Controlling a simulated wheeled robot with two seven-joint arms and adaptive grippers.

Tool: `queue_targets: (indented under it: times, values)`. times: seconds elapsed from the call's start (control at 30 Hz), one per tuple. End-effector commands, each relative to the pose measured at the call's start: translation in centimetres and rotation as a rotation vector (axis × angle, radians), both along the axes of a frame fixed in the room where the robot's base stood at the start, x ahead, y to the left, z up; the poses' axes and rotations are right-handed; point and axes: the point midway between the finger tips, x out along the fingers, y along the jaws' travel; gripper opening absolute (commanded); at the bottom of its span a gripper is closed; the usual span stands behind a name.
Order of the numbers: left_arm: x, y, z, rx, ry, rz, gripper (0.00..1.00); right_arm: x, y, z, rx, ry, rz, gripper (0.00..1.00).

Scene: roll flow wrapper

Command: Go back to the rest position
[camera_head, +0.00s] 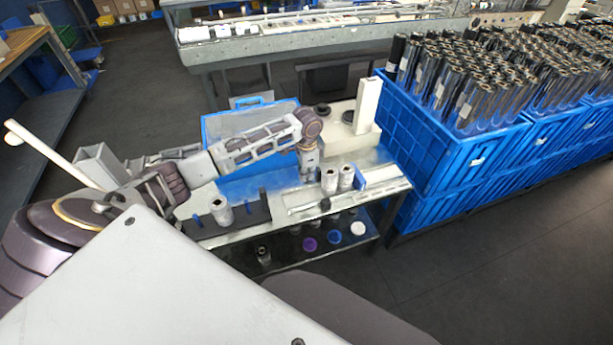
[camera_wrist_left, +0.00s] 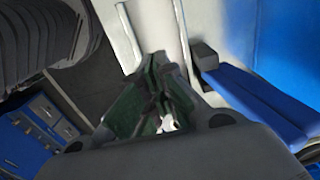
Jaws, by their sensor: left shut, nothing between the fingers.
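My left arm reaches in from the left over the workbench (camera_head: 232,240) in the head view. My left gripper (camera_head: 309,179) points down over the bench, just left of two pale rolls (camera_head: 329,181) that stand upright. In the left wrist view its fingers (camera_wrist_left: 158,65) are together with nothing between them. Another pale roll (camera_head: 222,212) stands at the bench's left front, apart from the gripper. My right gripper does not show in either view.
Blue crates (camera_head: 465,160) packed with upright dark rolls (camera_head: 480,90) stand right of the bench. A white upright machine part (camera_head: 367,107) rises at the bench's back. A long grey table (camera_head: 300,42) stands behind. The floor at the lower right (camera_head: 510,260) is clear.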

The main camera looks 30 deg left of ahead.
Motion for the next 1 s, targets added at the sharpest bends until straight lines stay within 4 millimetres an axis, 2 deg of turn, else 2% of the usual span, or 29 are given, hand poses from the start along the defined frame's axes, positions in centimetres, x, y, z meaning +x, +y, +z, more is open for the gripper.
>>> queue_targets:
  times: [0.3, 0.53, 0.67, 1.0]
  values:
    - [0.0, 0.0, 0.0, 0.000, 0.000, 0.000, 0.00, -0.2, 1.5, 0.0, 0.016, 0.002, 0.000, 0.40]
    - [-0.5, -0.9, -0.5, -0.004, -0.002, -0.008, 0.00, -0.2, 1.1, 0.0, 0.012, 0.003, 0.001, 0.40]
    - [-1.4, -2.5, -1.3, -0.015, -0.010, -0.022, 0.00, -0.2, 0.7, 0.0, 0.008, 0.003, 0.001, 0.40]
    - [-5.3, -8.6, -3.5, -0.062, -0.052, -0.050, 0.00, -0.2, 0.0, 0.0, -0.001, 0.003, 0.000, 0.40]
